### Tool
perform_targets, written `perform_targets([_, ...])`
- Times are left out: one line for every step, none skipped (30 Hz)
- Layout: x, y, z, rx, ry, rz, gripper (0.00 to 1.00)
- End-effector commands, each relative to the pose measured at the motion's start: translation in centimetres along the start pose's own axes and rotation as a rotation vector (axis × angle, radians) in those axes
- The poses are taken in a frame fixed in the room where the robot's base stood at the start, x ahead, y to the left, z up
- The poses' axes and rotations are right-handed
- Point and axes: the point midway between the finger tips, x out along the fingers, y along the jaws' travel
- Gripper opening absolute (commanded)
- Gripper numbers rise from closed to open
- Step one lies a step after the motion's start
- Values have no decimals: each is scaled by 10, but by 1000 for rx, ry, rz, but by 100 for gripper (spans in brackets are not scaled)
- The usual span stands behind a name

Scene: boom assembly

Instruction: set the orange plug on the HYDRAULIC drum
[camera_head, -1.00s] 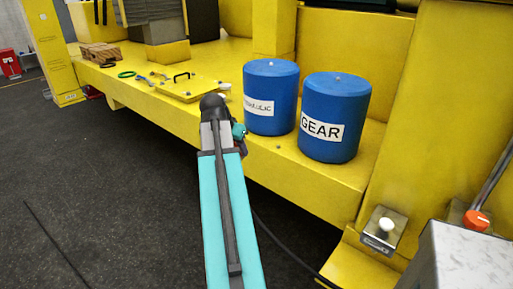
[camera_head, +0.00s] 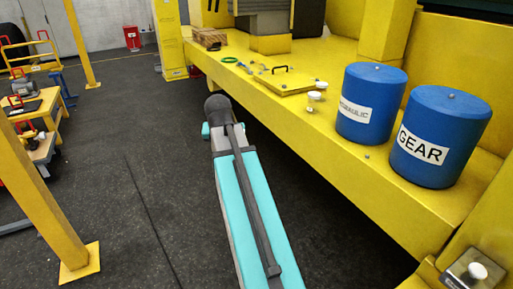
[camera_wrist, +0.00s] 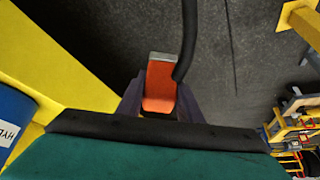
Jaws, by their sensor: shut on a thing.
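The blue HYDRAULIC drum (camera_head: 370,104) stands upright on the yellow ledge, left of the blue GEAR drum (camera_head: 440,137). Part of the HYDRAULIC drum also shows at the left edge of the wrist view (camera_wrist: 12,122). An orange piece with a grey end, which looks like the orange plug (camera_wrist: 160,82), is between the jaws of my gripper (camera_wrist: 160,104). A black hose runs beside it. My gripper is shut on it and hangs over the dark floor, apart from the drum. In the head view my arm hides the jaws and the plug.
The yellow ledge (camera_head: 345,165) carries small white-topped items (camera_head: 314,97), a yellow plate with a black handle (camera_head: 284,81) and small tools. A yellow post (camera_head: 45,190) and a workbench stand at the left. The dark floor between is clear.

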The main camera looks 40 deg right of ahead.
Motion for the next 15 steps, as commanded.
perform_targets([-4, -19, 5, -38, 2, -22, 0])
perform_targets([-5, -29, 8, -60, 2, -34, 0])
perform_targets([-8, -42, 13, -88, 3, -49, 0])
perform_targets([-9, -51, 16, -111, 3, -61, 0])
perform_targets([-11, -61, 19, -132, 4, -72, 0])
perform_targets([-14, -74, 24, -161, 5, -88, 0])
perform_targets([-16, -84, 28, -184, 6, -100, 0])
perform_targets([-18, -93, 32, -204, 7, -112, 0])
perform_targets([-21, -106, 37, -234, 8, -128, 0])
perform_targets([-23, -115, 41, -256, 9, -139, 0])
perform_targets([-26, -124, 46, -277, 10, -151, 0])
perform_targets([-29, -136, 52, -306, 11, -167, 0])
perform_targets([-32, -145, 56, -328, 12, -179, 0])
perform_targets([-34, -154, 61, -348, 13, -191, 0])
perform_targets([-38, -166, 68, -378, 14, -207, 0])
